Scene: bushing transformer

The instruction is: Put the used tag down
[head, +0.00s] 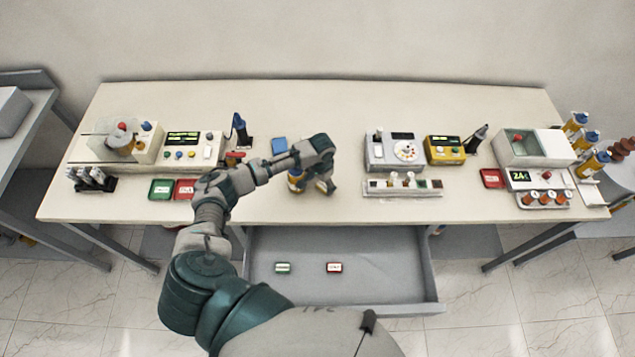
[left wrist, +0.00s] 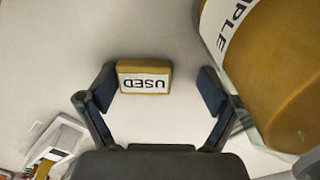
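The used tag (left wrist: 143,84), a small amber block with a white USED label, lies on the pale tabletop in the left wrist view. It sits between the fingers of my left gripper (left wrist: 157,90), close to the left finger, with a clear gap to the right finger. The gripper is open. In the head view my left gripper (head: 325,187) is low over the middle of the table, and the tag is hidden there. My right gripper is not in view.
An amber sample bottle (left wrist: 275,75) stands close to the right finger; it also shows beside the gripper in the head view (head: 295,183). A blue block (head: 279,145) lies behind. Instruments stand left and right. An open drawer (head: 385,285) holds two small tags.

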